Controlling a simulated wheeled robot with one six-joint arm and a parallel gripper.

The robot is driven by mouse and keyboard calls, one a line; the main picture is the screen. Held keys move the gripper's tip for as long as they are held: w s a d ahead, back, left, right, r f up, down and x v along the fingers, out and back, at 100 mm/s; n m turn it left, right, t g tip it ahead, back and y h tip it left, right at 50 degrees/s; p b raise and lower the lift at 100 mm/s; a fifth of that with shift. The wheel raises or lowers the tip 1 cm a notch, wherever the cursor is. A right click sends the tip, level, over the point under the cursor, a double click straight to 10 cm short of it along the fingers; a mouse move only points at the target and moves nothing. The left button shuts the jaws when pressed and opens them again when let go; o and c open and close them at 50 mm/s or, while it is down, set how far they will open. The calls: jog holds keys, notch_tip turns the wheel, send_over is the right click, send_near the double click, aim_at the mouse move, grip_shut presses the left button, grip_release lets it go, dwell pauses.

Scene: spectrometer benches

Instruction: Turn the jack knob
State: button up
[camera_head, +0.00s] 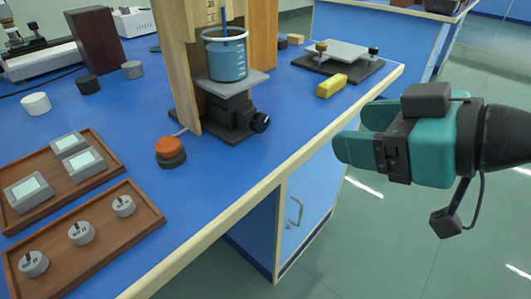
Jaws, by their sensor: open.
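The jack knob (260,123) is a small black round knob on the right side of the lab jack (222,110). The jack is dark, with a grey top plate (240,86), and stands on the blue bench. A glass beaker (226,58) of blue liquid rests on the plate, with a thin rod going down into it. My gripper (343,140) is teal and dark grey, to the right of the knob and out past the bench's front edge. It is open and apart from the knob. Nothing shows between its fingers.
A wooden upright (180,70) stands left of the jack. An orange-topped button (170,148) is in front. A yellow block (332,86) and a platform with knobs (337,56) lie behind right. Wooden trays (140,214) hold weights and small boxes at left.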

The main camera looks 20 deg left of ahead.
jog(key=a+p, duration=0.1)
jog(key=p, duration=1.5)
send_near(263, 124)
jog(key=x, duration=0.9)
jog(key=shift+w+a+f, duration=0.1)
jog(key=shift+a, duration=0.1)
jog(key=shift+c, duration=0.4)
